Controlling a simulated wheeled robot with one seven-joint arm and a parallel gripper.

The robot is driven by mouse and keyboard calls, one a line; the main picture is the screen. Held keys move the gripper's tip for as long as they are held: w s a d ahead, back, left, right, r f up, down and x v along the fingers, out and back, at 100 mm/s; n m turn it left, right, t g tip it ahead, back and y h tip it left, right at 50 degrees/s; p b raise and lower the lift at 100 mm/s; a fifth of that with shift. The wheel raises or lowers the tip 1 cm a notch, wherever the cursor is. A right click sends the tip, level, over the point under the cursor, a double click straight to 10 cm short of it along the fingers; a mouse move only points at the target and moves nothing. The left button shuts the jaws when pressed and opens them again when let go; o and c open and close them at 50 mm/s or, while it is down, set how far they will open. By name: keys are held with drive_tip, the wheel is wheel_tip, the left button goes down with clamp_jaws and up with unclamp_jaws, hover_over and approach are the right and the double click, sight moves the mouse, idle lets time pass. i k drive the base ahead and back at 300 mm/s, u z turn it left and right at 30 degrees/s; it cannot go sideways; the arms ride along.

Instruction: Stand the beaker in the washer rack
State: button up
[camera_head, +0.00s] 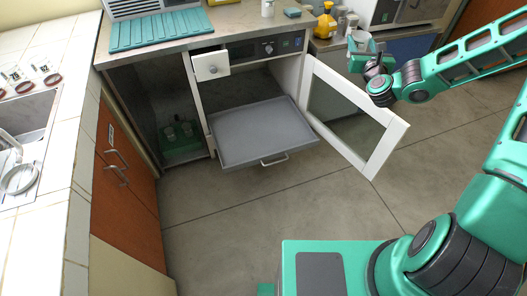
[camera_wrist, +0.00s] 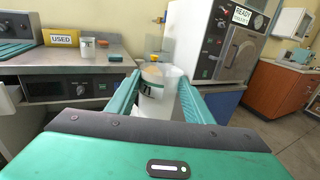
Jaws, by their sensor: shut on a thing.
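My gripper (camera_wrist: 163,92) is shut on a clear glass beaker (camera_wrist: 155,100) with dark markings, held upright between the teal fingers. In the head view the gripper (camera_head: 364,54) holds the beaker (camera_head: 360,38) at the upper right, above the open white door. A flat grey tray (camera_head: 262,132) is pulled out of the under-counter unit and looks empty. A green rack (camera_head: 182,152) with glassware sits low in the dark compartment left of it. I cannot tell for certain which of these is the washer rack.
The open white door (camera_head: 385,145) juts out right of the tray. A teal ribbed mat (camera_head: 160,30) lies on the counter. A yellow bottle (camera_head: 326,22) stands at its right. The floor in front is clear.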

sight(266, 142)
drive_tip(key=k, duration=1.15)
drive_tip(key=u, duration=0.75)
drive_tip(key=i, duration=1.65)
drive_tip(key=z, duration=0.05)
